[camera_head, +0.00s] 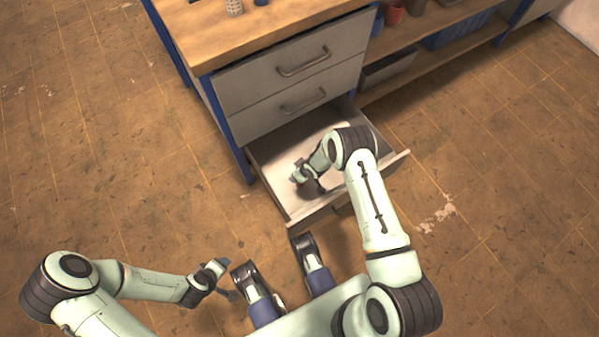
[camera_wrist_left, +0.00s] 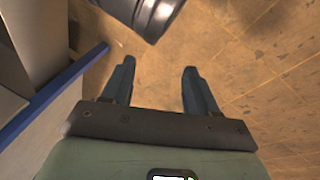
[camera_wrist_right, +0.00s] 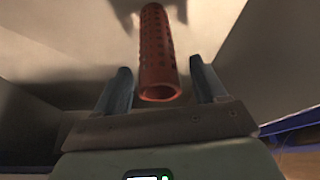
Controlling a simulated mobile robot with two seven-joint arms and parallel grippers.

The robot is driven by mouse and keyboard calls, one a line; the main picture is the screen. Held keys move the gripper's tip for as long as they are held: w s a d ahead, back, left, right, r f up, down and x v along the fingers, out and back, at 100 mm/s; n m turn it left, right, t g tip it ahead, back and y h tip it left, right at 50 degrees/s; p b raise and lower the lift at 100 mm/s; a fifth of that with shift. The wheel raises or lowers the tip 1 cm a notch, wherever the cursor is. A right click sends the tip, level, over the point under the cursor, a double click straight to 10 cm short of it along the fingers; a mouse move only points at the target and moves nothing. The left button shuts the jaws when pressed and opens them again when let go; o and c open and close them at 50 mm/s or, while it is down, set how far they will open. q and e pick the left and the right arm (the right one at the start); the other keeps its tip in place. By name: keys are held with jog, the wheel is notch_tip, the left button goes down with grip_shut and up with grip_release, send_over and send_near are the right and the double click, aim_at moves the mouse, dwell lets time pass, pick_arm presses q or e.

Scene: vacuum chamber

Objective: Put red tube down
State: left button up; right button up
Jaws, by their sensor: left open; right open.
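In the right wrist view, the red tube (camera_wrist_right: 161,45) is perforated and hollow. It lies in the open bottom drawer (camera_head: 268,188), one open end toward my right gripper (camera_wrist_right: 160,68). The gripper's fingers are open on either side of the tube's near end, and a gap shows at each side. In the head view my right gripper (camera_head: 312,188) is down inside the drawer, and the tube is hidden there. My left gripper (camera_head: 228,293) is open and empty, above the floor to the left of my body. It also shows in the left wrist view (camera_wrist_left: 156,68).
The drawer sits under a wooden workbench (camera_head: 240,45) with two closed drawers (camera_head: 300,80) above it. A lower shelf (camera_head: 440,60) with red and blue items runs right. The tiled floor (camera_head: 110,160) left of the bench is clear.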

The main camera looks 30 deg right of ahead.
pick_arm(q)
jog(key=s+d+r+g+h+p, duration=0.1)
jog(key=s+d+r+g+p, duration=0.1)
jog(key=s, duration=0.4)
notch_tip(320, 180, up, 2)
jog(key=shift+d+r+p, duration=0.1)
jog(key=shift+d+p, duration=0.4)
jog(key=shift+p, duration=0.2)
pick_arm(e)
jog(key=v, duration=1.1)
jog(key=shift+r, duration=0.2)
